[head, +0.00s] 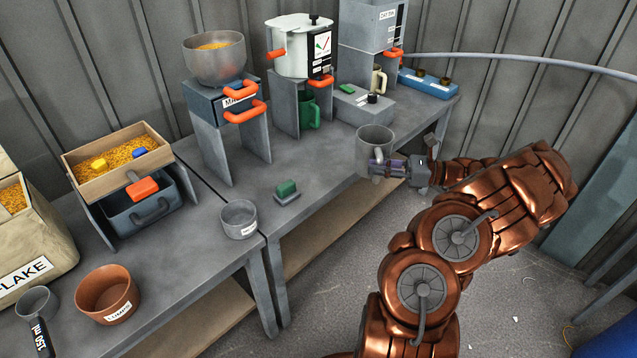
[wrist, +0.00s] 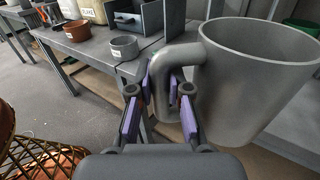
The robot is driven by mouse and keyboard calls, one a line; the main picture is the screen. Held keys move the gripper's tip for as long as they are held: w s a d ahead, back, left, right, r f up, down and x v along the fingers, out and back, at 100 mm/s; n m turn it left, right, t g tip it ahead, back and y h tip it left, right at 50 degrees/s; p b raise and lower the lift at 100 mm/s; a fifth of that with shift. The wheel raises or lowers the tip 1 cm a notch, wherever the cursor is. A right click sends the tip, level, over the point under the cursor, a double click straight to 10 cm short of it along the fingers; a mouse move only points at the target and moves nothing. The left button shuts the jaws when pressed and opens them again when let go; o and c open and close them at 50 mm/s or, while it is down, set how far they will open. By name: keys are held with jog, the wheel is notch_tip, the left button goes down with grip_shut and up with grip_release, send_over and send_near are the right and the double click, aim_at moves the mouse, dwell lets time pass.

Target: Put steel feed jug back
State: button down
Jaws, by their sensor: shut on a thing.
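The steel feed jug (head: 375,143) is a grey metal mug-shaped vessel with a side handle. My gripper (head: 383,168) is shut on its handle and holds it near the front edge of the right-hand table. The jug looks upright in the head view; whether it touches the tabletop is unclear. In the wrist view the jug (wrist: 258,75) fills the right side, and the purple-padded fingers of my gripper (wrist: 165,95) close around the lower handle. The jug looks empty where its inside shows.
A steel bowl (head: 239,219) and a green-topped block (head: 287,191) sit left along the table. A terracotta bowl (head: 107,293) is front left. The table between block and jug is clear.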

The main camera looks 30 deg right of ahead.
jog(key=shift+w+a+f+b, duration=0.45)
jog(key=shift+w+a+f, duration=0.8)
jog(key=shift+w, duration=0.75)
jog(key=shift+w+a+f+b, duration=0.45)
jog(key=shift+w+a+f, duration=0.55)
jog(key=shift+w+a, duration=0.7)
jog(key=shift+w+a+f+b, duration=0.45)
jog(key=shift+w+a+f, duration=0.65)
jog(key=shift+w, duration=1.15)
jog(key=shift+f, duration=0.1)
jog(key=c, duration=1.1)
grip_release()
